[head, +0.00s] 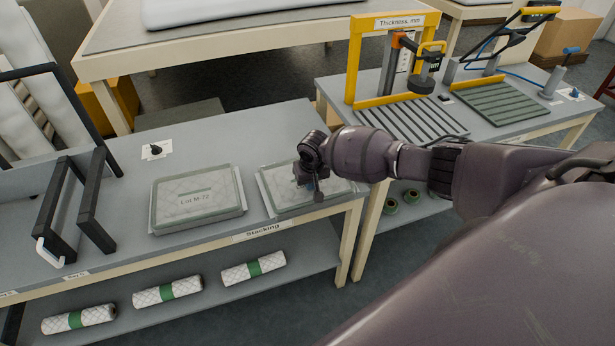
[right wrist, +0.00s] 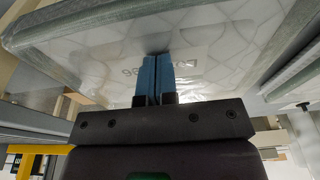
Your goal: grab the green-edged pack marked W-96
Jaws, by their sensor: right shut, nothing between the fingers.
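The green-edged pack (head: 277,192) lies flat on the Stacking bench, right of the pack marked Lot M-72 (head: 196,201). My right gripper (head: 312,192) is over it and hides its label in the head view. In the right wrist view the quilted pack (right wrist: 225,45) fills the top, under clear film. Its label is partly covered by my blue fingers (right wrist: 155,60); digits that look like 96 show beside them. The fingers are shut with nothing between them, at or very near the pack's face; contact is unclear. My left gripper is not in view.
Wadding rolls (head: 168,290) with green bands lie on the lower shelf. A black rack (head: 75,205) stands at the left of the bench. A yellow Thickness gauge frame (head: 356,60) stands on the bench to the right. Bare bench top (head: 225,140) lies behind the packs.

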